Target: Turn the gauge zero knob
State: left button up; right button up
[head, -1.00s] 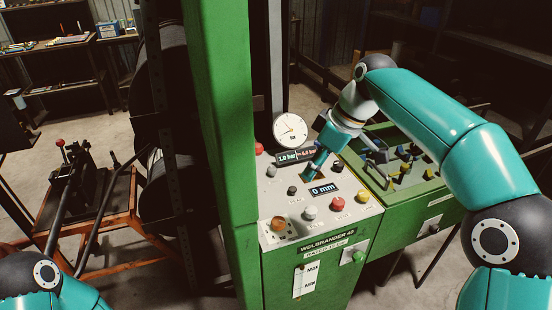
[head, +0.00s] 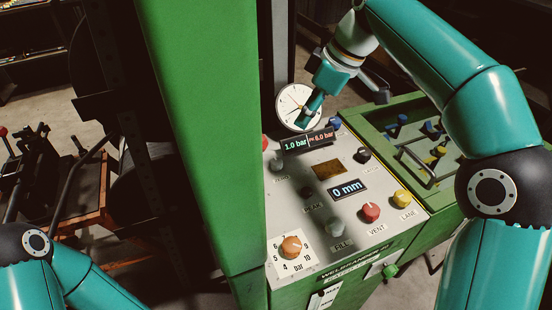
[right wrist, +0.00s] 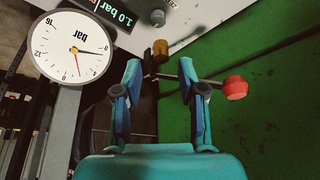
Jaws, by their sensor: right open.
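The round white gauge (head: 299,106) stands at the back of the sloped control panel (head: 315,200). It also shows at the left of the right wrist view (right wrist: 71,47). My right gripper (head: 307,117) is in front of the gauge's lower face in the head view. In the right wrist view its fingers (right wrist: 160,68) are apart and empty. A brass-coloured part (right wrist: 160,47) shows beyond the gap between them, with a red knob (right wrist: 235,88) on a bar to the right. My left gripper is out of view.
The panel carries a grey knob (head: 278,163), a red knob (head: 371,211), a yellow knob (head: 401,198) and an orange dial (head: 291,246). A pressure display (head: 308,140) sits below the gauge. A tall green column (head: 205,130) stands left of the panel.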

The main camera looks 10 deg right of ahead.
aim_at(277, 161)
jog(key=b+x, duration=0.2)
jog(key=x, duration=1.5)
jog(key=shift+w+f, duration=0.15)
jog(key=shift+w, duration=0.05)
